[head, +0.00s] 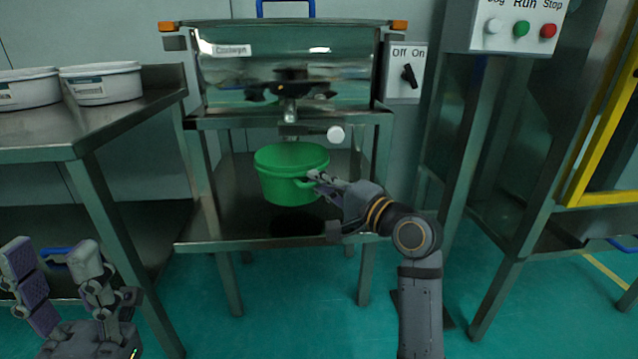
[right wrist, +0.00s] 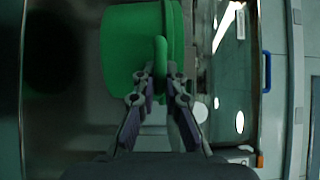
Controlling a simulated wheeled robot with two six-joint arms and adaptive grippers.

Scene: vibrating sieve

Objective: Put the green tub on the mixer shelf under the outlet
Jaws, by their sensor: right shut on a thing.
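The green tub (head: 289,178) is upright over the mixer shelf (head: 220,228), below the mixer's outlet (head: 290,114). A dark shadow lies on the shelf below the tub, and the tub looks a little above the surface. My right gripper (head: 318,179) is shut on the tub's handle at its right side. In the right wrist view the green tub (right wrist: 133,45) shows its handle (right wrist: 160,60) between the fingers of my right gripper (right wrist: 160,82). My left gripper (head: 70,270) is at the lower left, fingers wide apart and empty, away from the tub.
A side table (head: 100,127) at the left holds white labelled tubs (head: 102,83). The mixer's Off/On switch (head: 407,75) is right of its tank. A button box (head: 515,28) and yellow-framed machine (head: 600,140) stand at the right. Shelf legs flank the tub.

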